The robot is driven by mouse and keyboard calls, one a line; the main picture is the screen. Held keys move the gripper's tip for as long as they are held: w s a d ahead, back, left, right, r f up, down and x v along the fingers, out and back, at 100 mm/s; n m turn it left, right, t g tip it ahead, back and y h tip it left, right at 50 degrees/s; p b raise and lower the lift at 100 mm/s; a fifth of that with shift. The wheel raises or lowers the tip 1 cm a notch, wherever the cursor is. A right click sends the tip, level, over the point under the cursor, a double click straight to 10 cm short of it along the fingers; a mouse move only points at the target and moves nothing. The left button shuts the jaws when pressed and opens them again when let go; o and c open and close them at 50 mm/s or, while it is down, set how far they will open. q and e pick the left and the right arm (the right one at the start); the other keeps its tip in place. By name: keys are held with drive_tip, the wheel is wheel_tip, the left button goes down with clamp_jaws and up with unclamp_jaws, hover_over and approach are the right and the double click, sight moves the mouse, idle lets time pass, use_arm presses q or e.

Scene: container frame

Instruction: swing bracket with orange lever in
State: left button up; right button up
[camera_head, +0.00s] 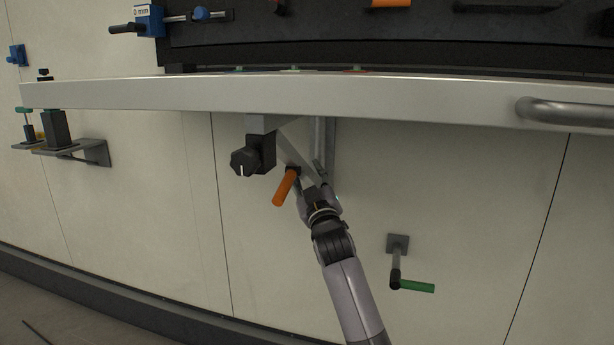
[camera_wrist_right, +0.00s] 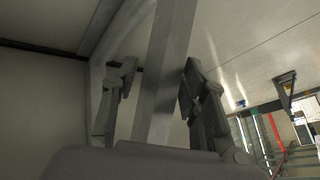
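The bracket (camera_head: 300,150) is a grey metal strut folded under the long shelf rail. Its orange lever (camera_head: 285,187) hangs down and to the left at its lower end. My right gripper (camera_head: 313,187) is at the strut's lower end, just right of the orange lever. In the right wrist view the strut (camera_wrist_right: 165,75) runs between the two fingers of my right gripper (camera_wrist_right: 158,80). The fingers stand apart on either side of it, with a visible gap on the left, so the gripper looks open around it. The orange lever is not visible there. My left gripper is out of view.
A light metal rail (camera_head: 300,95) crosses above the gripper, with a handle (camera_head: 560,110) at right. A black knob (camera_head: 244,162) sits left of the orange lever. A wall crank with a green handle (camera_head: 415,287) is at lower right. The wall below is otherwise clear.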

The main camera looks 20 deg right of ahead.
clamp_jaws()
idle(0.3)
idle(0.4)
